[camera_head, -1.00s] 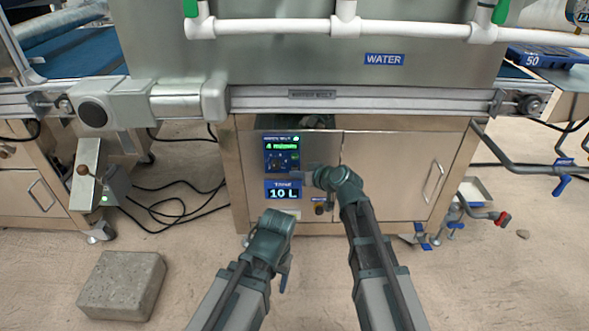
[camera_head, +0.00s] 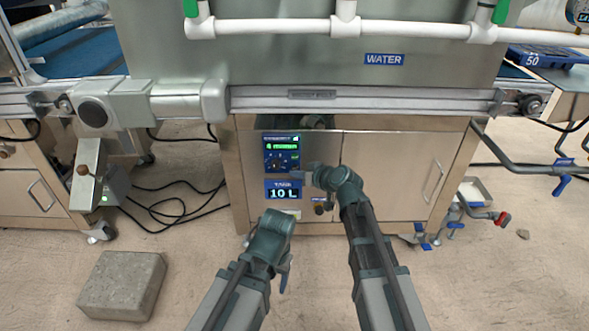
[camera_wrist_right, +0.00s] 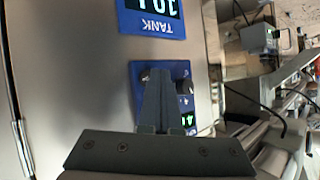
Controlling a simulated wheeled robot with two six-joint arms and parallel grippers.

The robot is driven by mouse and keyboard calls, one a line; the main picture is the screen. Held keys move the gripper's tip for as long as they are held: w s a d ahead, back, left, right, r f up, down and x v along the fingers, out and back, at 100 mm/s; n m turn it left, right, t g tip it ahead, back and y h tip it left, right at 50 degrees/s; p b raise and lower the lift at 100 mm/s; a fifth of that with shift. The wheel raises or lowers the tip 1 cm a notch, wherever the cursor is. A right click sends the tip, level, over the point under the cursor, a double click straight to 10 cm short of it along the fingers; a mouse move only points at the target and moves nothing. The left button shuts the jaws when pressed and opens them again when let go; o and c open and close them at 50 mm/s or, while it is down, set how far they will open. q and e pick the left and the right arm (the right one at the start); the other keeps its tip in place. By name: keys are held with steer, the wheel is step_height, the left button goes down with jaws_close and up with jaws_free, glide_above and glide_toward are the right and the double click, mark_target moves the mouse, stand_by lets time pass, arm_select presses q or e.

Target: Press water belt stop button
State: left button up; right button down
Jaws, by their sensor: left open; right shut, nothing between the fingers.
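The blue water belt control panel (camera_head: 281,152) is on the cabinet front, with a green-lit display and a dial. In the right wrist view the panel (camera_wrist_right: 178,72) appears upside down, with dark round controls near its edge. My right gripper (camera_head: 308,177) is shut and empty, at the panel's lower right. In the wrist view its fingertips (camera_wrist_right: 157,74) overlap the panel and hide part of it. I cannot tell whether they touch it, and no stop button can be clearly made out. My left gripper (camera_head: 285,274) is open, low in front of the cabinet, its fingers mostly hidden.
The tank display (camera_head: 283,190) reads 10 L below the panel. The conveyor rail (camera_head: 370,99) runs above the cabinet (camera_head: 390,170). A concrete block (camera_head: 122,284) lies on the floor at left. Cables (camera_head: 175,212) cross the floor.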

steer(key=shift+w, duration=0.1)
steer(key=shift+w, duration=0.35)
stand_by(0.6)
steer(key=shift+s, duration=0.45)
steer(key=shift+s, duration=3)
